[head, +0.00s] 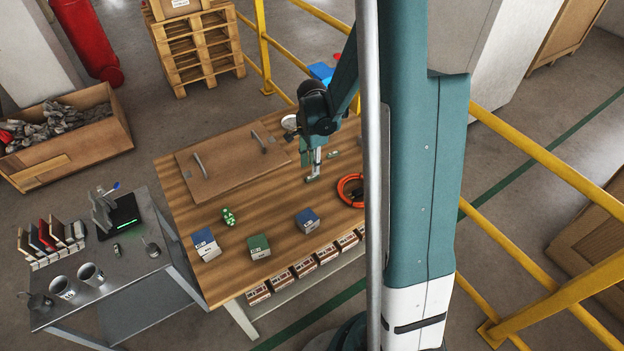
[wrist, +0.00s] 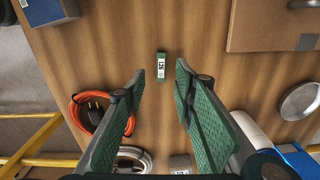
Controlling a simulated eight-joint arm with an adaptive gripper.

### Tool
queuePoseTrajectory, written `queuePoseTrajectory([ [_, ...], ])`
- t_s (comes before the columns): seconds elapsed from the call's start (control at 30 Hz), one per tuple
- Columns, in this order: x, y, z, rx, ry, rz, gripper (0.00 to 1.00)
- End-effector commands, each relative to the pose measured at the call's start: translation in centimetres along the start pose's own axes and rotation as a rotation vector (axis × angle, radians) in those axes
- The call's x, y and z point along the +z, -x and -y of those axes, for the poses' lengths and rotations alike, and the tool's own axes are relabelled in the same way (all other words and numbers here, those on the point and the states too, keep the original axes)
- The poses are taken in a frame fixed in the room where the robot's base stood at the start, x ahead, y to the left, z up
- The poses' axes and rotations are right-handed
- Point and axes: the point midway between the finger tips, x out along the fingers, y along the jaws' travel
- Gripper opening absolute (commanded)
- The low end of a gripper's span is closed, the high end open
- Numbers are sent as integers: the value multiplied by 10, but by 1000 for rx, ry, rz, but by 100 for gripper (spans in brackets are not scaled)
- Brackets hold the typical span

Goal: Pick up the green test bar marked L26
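A small green bar with a white label (wrist: 161,65) lies flat on the wooden table, just beyond my fingertips in the wrist view. Its label has black print, too small to read surely. It also shows in the head view (head: 311,179), just below my gripper (head: 315,167). My gripper is open and empty in the wrist view (wrist: 160,82), its two green-padded fingers wide apart above the table. The bar lies in line with the gap between them.
The brown board with handles (head: 225,160) covers the table's far left. An orange cable coil (head: 342,190) lies to the right of my gripper. Green and blue labelled blocks (head: 259,247) stand near the front. Bare wood surrounds the nearer bar.

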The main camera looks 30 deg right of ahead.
Motion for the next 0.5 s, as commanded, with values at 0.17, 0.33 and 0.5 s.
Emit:
queuePoseTrajectory([
  [0.17,0,-5,0,0,0,0,27],
  [0.33,0,-4,0,0,0,0,27],
  [0.5,0,-8,0,0,0,0,27],
])
